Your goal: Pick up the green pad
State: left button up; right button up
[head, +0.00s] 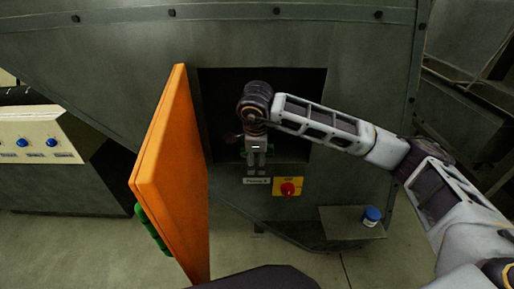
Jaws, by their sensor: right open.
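My right gripper (257,172) points down at the front of a dark square opening in the grey machine. Its jaws are open, with two fingers side by side just above the opening's lower edge. Small green bits (243,152) show beside and behind the gripper inside the opening. They may be the green pad, but the gripper hides most of this spot, so I cannot tell its shape or whether the gripper touches it. My left gripper is not in view.
An orange door (172,165) with a green part (151,228) on its outer face stands open left of the opening. A red knob on a yellow plate (288,187) sits below. A blue-capped container (371,215) stands on a small shelf (342,224) at right.

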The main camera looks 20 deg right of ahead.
aim_at(269, 154)
jog(key=shift+w+d, duration=0.2)
jog(key=shift+w, duration=0.4)
jog(key=shift+w+d, duration=0.15)
jog(key=shift+w, duration=0.4)
jog(key=shift+w+d, duration=0.25)
jog(key=shift+w, duration=0.5)
jog(key=shift+w+d, duration=0.2)
jog(key=shift+w, duration=0.6)
jog(key=shift+w+d, duration=0.25)
jog(key=shift+w, duration=0.5)
jog(key=shift+w+f, duration=0.15)
jog(key=shift+f, duration=0.4)
jog(key=shift+c, duration=0.3)
jog(key=c, duration=1.1)
